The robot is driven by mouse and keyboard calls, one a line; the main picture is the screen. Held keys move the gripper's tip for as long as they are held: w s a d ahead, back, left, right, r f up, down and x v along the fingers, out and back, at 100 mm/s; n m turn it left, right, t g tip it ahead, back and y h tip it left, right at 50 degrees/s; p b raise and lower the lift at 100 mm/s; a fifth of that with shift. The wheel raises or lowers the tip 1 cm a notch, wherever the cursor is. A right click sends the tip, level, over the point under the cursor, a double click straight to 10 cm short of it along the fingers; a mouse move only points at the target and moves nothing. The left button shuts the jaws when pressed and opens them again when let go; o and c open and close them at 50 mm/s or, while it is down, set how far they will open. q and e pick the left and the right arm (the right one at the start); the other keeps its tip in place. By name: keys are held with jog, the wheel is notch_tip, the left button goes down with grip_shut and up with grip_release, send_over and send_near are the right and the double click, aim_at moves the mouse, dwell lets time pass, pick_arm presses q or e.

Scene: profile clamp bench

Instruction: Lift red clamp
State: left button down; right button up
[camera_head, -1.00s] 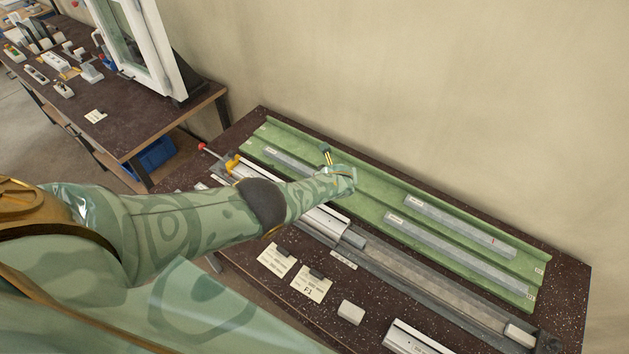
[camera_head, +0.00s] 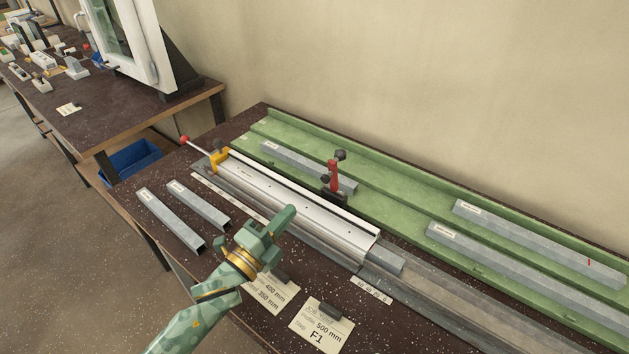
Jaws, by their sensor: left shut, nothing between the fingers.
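The red clamp (camera_head: 333,176) stands upright with dark knobs at its top and side. Its dark foot is at the back edge of the white profile (camera_head: 290,195), beside the green tray. My left gripper (camera_head: 284,222) is in front of the white profile, nearer the bench's front edge, above the dark worktop. It is shut and empty, apart from the clamp. My right gripper is not in view.
The green tray (camera_head: 388,190) holds several grey bars along the wall. Two grey bars (camera_head: 165,217) lie at the bench's left front. Paper cards (camera_head: 322,328) lie near the front edge. A yellow stop with a red-knobbed lever (camera_head: 217,158) is at the profile's left end.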

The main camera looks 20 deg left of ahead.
aim_at(331, 164)
pick_arm(q)
jog(key=b+x, duration=0.1)
jog(key=x, duration=1.1)
jog(key=shift+w+d, duration=0.2)
jog(key=shift+w, duration=0.15)
jog(key=shift+w+d+r, duration=0.1)
jog(key=x, duration=0.3)
jog(key=shift+w+r, duration=0.15)
jog(key=shift+r, duration=0.55)
